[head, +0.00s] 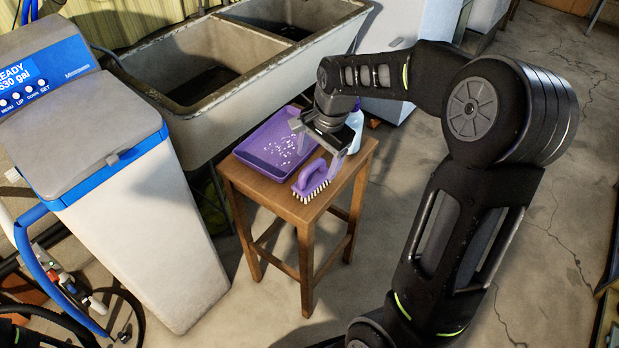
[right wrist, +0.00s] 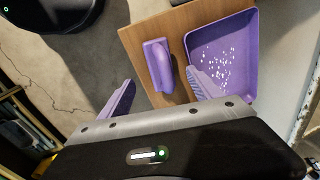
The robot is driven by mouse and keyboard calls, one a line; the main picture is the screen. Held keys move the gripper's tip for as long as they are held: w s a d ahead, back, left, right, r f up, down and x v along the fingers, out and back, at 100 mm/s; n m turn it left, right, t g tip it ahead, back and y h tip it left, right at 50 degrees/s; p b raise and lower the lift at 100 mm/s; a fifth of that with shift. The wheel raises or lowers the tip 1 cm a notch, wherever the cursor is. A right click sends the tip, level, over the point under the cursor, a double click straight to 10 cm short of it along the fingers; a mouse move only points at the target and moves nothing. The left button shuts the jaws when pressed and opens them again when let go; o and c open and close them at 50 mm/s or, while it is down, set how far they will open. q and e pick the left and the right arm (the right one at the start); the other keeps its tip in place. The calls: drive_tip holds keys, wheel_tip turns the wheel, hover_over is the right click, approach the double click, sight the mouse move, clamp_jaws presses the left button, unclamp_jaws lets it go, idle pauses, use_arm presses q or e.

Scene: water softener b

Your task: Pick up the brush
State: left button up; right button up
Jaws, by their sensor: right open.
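A purple brush (head: 312,180) with white bristles sits near the front edge of a small wooden stool (head: 262,186), its handle arching up. My right gripper (head: 322,152) is open and empty over the stool, just above and behind the brush. In the right wrist view the brush (right wrist: 158,66) lies between and beyond the two spread fingers of my right gripper (right wrist: 160,76), and no contact is visible. My left gripper is not in view.
A purple tray (head: 270,152) with scattered white bits lies beside the brush on the stool. A pale bottle (head: 356,122) stands at the stool's back right. A concrete sink (head: 205,110) is behind; a white water softener (head: 140,225) stands left. Floor to the right is clear.

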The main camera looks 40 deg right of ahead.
sight(312, 181)
drive_tip(key=shift+w+f, duration=0.25)
drive_tip(key=shift+f, duration=1.05)
drive_tip(key=shift+w+a+f, duration=0.1)
drive_tip(key=shift+w+f, duration=0.05)
drive_tip(key=shift+f, duration=0.7)
drive_tip(key=shift+w+a+f, duration=0.1)
drive_tip(key=shift+w+f, duration=0.05)
drive_tip(key=shift+f, duration=0.7)
drive_tip(key=shift+w+a+f, duration=0.1)
drive_tip(key=shift+w+f, duration=0.05)
drive_tip(key=shift+f, duration=0.7)
drive_tip(key=shift+c, duration=0.5)
drive_tip(key=c, duration=1.5)
drive_tip(key=shift+o, duration=0.2)
drive_tip(key=shift+r, duration=0.1)
wheel_tip(312, 181, up, 10)
drive_tip(key=shift+f, duration=0.1)
clamp_jaws()
